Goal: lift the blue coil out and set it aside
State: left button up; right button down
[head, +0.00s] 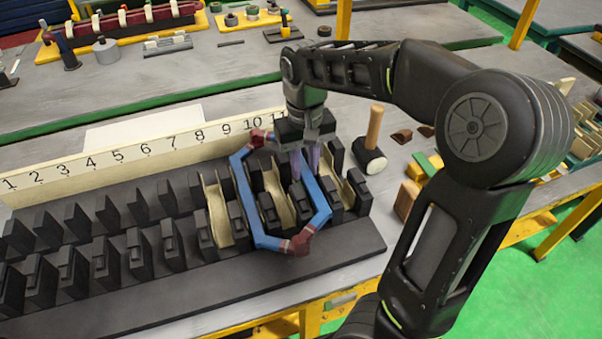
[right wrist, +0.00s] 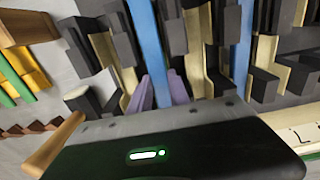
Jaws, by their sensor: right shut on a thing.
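The blue coil (head: 244,197) is a six-sided loop with dark red ends, at the right part of the black slotted stator block (head: 340,240). The right wrist view shows the coil (right wrist: 151,40) between the two fingertips (right wrist: 160,92). I cannot tell whether the coil sits in the slots or just above them. My left gripper is not in view.
Cream slot liners (head: 217,212) stand among the teeth near the coil. A numbered strip (head: 100,163) runs behind the block. A mallet (head: 371,143) and small wooden blocks (head: 407,199) lie to the right. Clear grey bench lies behind the strip, around a white sheet (head: 142,127).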

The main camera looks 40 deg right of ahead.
notch_tip(320, 180, up, 8)
jog(key=shift+f, duration=0.1)
dwell(0.7)
jog(key=shift+f, duration=0.45)
